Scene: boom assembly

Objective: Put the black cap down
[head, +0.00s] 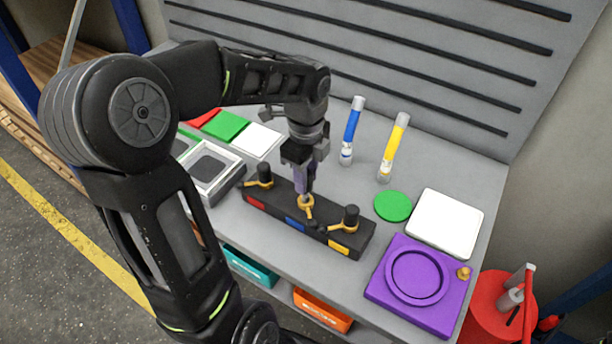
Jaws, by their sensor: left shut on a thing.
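My left gripper (306,196) points straight down over the middle of a dark rack (361,244) on the bench. It is shut, just above the middle yellow holder (308,209), beside the blue label. The black cap between its fingers is mostly hidden, and I cannot tell whether it touches the rack. Other black caps stand upright in yellow holders, one at the rack's left end (264,171) and one toward its right end (350,215). My right gripper is out of view.
A blue tube (352,130) and a yellow tube (393,147) stand behind the rack. A green disc (393,206), a white tile (446,222) and a purple base (406,318) lie to the right. A grey-framed tray (232,178) is at left.

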